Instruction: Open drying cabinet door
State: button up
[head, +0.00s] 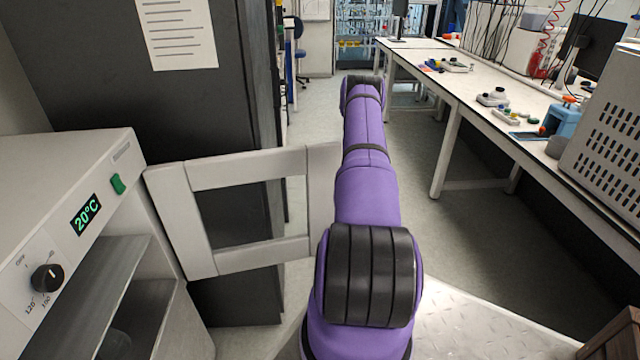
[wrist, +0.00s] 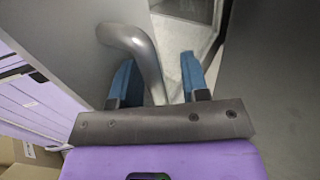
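The drying cabinet (head: 70,170) stands at the left in the head view, with a green 20°C display, a black knob and a green switch. Its pale framed door (head: 200,245) is swung wide open to the right, and the shelves inside show. My purple arm reaches forward past the door's outer edge and hides my gripper there. In the wrist view my gripper (wrist: 158,62) has its two blue fingers apart. The curved grey door handle (wrist: 148,58) passes between them, nearer the left finger, with a gap to the right finger.
A dark tall cabinet (head: 110,90) with a paper sheet stands behind the door. A long white bench (head: 470,85) with instruments runs along the right. The floor between is clear. A cardboard box (wrist: 30,155) shows at the lower left in the wrist view.

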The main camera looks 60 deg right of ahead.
jog(key=shift+s+d, duration=0.1)
jog(key=shift+d, duration=0.1)
jog(key=s+d, duration=0.1)
jog(key=d, duration=0.6)
dwell(0.3)
jog(key=shift+d, duration=0.1)
dwell(0.5)
